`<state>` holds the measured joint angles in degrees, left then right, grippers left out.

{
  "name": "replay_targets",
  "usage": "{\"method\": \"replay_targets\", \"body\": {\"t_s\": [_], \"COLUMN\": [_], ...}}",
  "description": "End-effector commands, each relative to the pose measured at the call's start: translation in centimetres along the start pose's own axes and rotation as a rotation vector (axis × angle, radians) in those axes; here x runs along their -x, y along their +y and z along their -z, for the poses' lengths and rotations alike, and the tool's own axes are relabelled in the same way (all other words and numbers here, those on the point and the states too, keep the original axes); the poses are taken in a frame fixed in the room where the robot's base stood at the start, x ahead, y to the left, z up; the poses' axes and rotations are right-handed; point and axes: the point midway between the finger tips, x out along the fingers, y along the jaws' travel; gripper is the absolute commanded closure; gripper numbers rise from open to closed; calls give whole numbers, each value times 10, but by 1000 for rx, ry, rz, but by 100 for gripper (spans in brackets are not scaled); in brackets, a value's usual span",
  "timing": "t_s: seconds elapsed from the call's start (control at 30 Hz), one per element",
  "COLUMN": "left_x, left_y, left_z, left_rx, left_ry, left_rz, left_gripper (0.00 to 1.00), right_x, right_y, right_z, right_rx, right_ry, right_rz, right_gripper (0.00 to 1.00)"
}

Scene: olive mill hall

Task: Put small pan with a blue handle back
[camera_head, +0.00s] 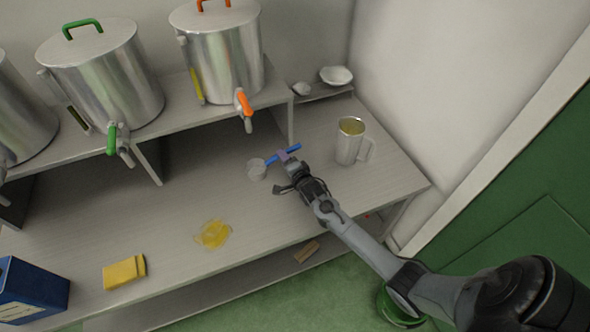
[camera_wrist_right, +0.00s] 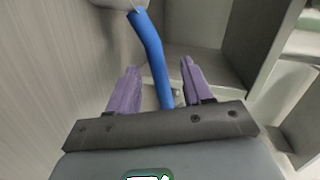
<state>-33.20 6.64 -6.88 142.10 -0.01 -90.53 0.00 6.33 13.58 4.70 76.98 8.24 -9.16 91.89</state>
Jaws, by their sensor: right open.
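The small pan (camera_head: 257,170) stands on the worktop, with its blue handle (camera_head: 295,148) pointing up and right in the head view. My right gripper (camera_head: 284,156) is at the handle, its purple fingers open. In the right wrist view the blue handle (camera_wrist_right: 153,52) runs between the two open fingers (camera_wrist_right: 159,68), with a gap visible on each side. Only a bit of the pan's body (camera_wrist_right: 118,3) shows at the top edge there. My left gripper is not in view.
A steel jug (camera_head: 348,143) stands right of my gripper. A yellow spill (camera_head: 212,234), a yellow sponge (camera_head: 124,272) and a blue box (camera_head: 32,290) are on the worktop (camera_head: 180,200). Steel tanks with taps (camera_head: 222,55) stand on the raised shelf. A white bowl (camera_head: 336,75) sits behind.

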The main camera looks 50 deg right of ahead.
Motion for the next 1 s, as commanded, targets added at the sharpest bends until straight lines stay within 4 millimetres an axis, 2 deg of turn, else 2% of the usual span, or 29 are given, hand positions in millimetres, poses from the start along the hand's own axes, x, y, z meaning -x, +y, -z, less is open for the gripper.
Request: {"method": "replay_targets", "body": {"t_s": [0.1,0.3,0.53,0.63,0.77,0.83,0.97,1.0], "left_x": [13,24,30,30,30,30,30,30], "left_y": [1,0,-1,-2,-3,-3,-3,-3], "left_z": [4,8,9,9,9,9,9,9], "left_rx": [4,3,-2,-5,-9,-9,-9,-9], "left_ry": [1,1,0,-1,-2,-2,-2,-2], "left_rz": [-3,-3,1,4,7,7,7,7], "left_gripper": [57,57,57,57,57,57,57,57], "right_x": [25,60,85,96,121,143,201,222], "right_y": [-2,-2,-1,1,6,10,16,17], "right_z": [0,1,-1,-8,-30,-47,-81,-90], "right_rx": [0,0,7,58,234,380,708,811], "right_ry": [-1,0,-2,-20,-93,-164,-360,-431], "right_rz": [-2,-2,-4,-35,-132,-206,-336,-368], "right_gripper": [50,50,50,50,50,50,50,50]}}
